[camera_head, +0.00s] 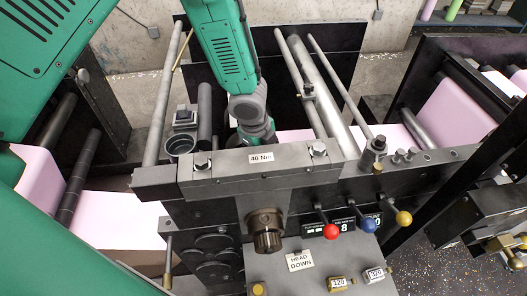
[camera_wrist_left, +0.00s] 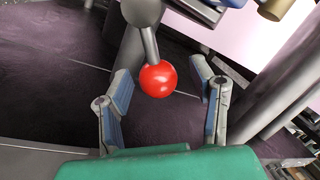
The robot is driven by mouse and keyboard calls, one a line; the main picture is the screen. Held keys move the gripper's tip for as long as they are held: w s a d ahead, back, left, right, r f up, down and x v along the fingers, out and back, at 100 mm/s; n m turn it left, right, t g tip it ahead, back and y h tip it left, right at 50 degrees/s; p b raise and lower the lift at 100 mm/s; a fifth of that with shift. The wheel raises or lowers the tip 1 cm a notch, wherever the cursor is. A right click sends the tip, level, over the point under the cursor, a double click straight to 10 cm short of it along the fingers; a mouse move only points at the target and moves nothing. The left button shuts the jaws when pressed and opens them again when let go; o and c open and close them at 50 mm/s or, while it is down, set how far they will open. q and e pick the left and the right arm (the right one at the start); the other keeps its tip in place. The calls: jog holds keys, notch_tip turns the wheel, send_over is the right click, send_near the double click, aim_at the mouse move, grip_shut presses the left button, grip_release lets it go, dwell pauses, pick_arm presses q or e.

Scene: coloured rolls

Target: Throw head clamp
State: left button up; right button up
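In the left wrist view, a glossy red ball knob (camera_wrist_left: 158,79) sits at the end of a short steel lever (camera_wrist_left: 149,42). My left gripper (camera_wrist_left: 161,88) is open, with one finger on each side of the knob and visible gaps to both. In the head view, a red ball knob (camera_head: 331,231) stands on a lever at the machine front, with no fingers around it; I cannot tell if it is the same one. A green arm (camera_head: 222,45) reaches down behind the bar marked 40 Nm (camera_head: 261,157), which hides its end. My right gripper is not in view.
Blue (camera_head: 369,225) and yellow (camera_head: 403,218) ball knobs stand right of the red one. A HEAD DOWN label (camera_head: 300,260) is on the front panel. Steel rollers (camera_head: 165,100) and a pink web (camera_head: 463,113) lie around. A brass part (camera_wrist_left: 274,9) shows near the wrist camera's top edge.

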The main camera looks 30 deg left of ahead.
pick_arm(q)
jog(key=shift+r, duration=0.25)
notch_tip(320, 180, up, 11)
jog(key=s, duration=0.2)
jog(key=shift+a, duration=0.3)
